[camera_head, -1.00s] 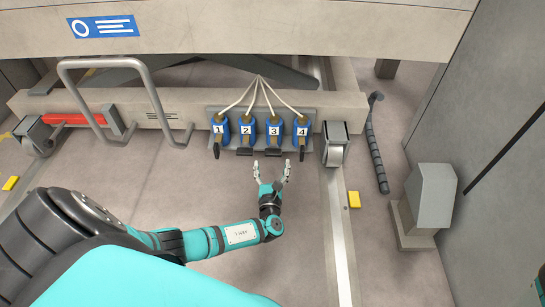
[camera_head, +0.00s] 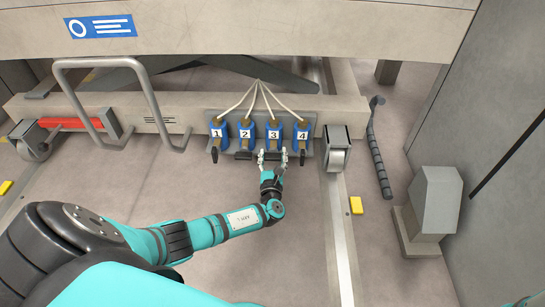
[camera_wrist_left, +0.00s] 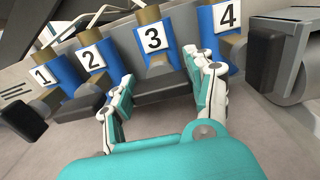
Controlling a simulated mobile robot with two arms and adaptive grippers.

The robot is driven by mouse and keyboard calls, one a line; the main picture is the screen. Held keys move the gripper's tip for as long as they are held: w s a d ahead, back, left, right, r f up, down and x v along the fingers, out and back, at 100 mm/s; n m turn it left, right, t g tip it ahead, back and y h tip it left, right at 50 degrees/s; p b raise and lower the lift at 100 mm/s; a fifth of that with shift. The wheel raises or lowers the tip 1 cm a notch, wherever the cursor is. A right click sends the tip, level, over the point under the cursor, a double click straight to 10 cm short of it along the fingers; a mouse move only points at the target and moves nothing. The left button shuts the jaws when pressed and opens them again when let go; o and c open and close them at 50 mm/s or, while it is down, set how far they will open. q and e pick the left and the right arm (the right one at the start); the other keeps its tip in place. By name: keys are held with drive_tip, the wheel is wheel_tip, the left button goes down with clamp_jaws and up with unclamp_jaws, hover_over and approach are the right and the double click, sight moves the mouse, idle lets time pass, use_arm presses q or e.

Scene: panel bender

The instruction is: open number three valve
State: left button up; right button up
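The number three valve (camera_head: 274,135) is a blue body with a white "3" label and brass neck, third from the left in a row on a grey bracket. It also shows in the left wrist view (camera_wrist_left: 155,42). Its black handle (camera_wrist_left: 163,88) lies crosswise below the body. My left gripper (camera_head: 272,157) is open at this handle. In the left wrist view, one finger is on each side of the handle, and the left gripper (camera_wrist_left: 165,92) holds nothing firmly that I can see. Whether the fingers touch the handle I cannot tell. My right gripper is out of view.
Valves 1 (camera_head: 217,134), 2 (camera_head: 246,133) and 4 (camera_head: 302,136) flank it closely. The handles of 1 and 4 point differently from that of 2. White hoses rise from the valves.

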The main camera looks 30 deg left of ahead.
use_arm(q)
drive_tip(key=c, duration=0.5)
drive_tip(key=shift+f+n+b, duration=0.1)
drive_tip(key=shift+n+b, duration=0.2)
drive_tip(key=shift+n, duration=0.1)
drive_tip(key=n+b, duration=0.1)
drive_tip(key=n, duration=0.1)
drive_tip(key=n+b, duration=0.1)
drive_tip(key=shift+s+a+f+n, duration=0.1)
drive_tip(key=shift+f+n, duration=0.05)
drive_tip(key=shift+n, duration=0.25)
drive_tip(key=n+b, duration=0.2)
drive_tip(key=n, duration=0.1)
drive_tip(key=shift+n, duration=0.4)
drive_tip(key=n+b, duration=0.4)
drive_tip(key=n, duration=0.1)
drive_tip(key=shift+f, duration=0.15)
drive_tip(key=n+b, duration=0.1)
drive_tip(key=n, duration=0.1)
drive_tip(key=shift+n+b, duration=0.3)
drive_tip(key=shift+a+n+b, duration=0.1)
drive_tip(key=shift+n+b, duration=0.3)
drive_tip(key=shift+n, duration=0.4)
drive_tip(key=shift+r+n, duration=0.2)
drive_tip(key=shift+n, duration=0.1)
